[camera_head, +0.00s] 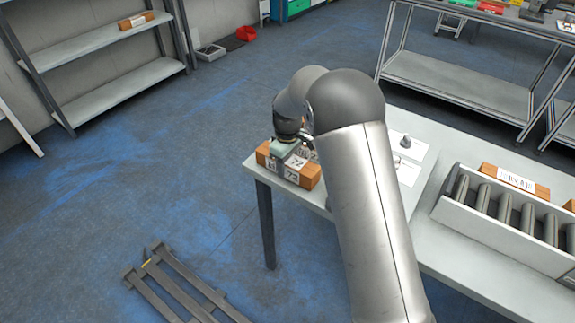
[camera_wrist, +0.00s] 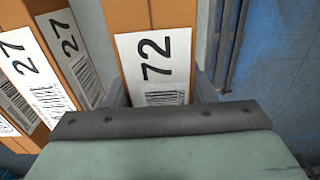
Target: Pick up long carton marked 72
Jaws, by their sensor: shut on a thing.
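The long carton marked 72 (camera_wrist: 155,20) is orange-brown with a white label and barcode. In the wrist view it stands in the middle, between the two fingers of my gripper (camera_wrist: 160,92), which is shut on it. In the head view, my gripper (camera_head: 285,150) is over orange-brown cartons (camera_head: 308,178) at the left end of the table, where a label reads 72. Part of them is hidden by my gripper and arm. Another carton (camera_wrist: 80,15), with labels that read 27, is close on the left in the wrist view.
The table (camera_head: 415,210) carries white papers with a small grey device (camera_head: 405,142). A roller conveyor (camera_head: 500,215) with further cartons (camera_head: 515,180) is at the right. A shelf (camera_head: 120,88) stands at the back left. A pallet-like frame (camera_head: 180,285) lies on the floor.

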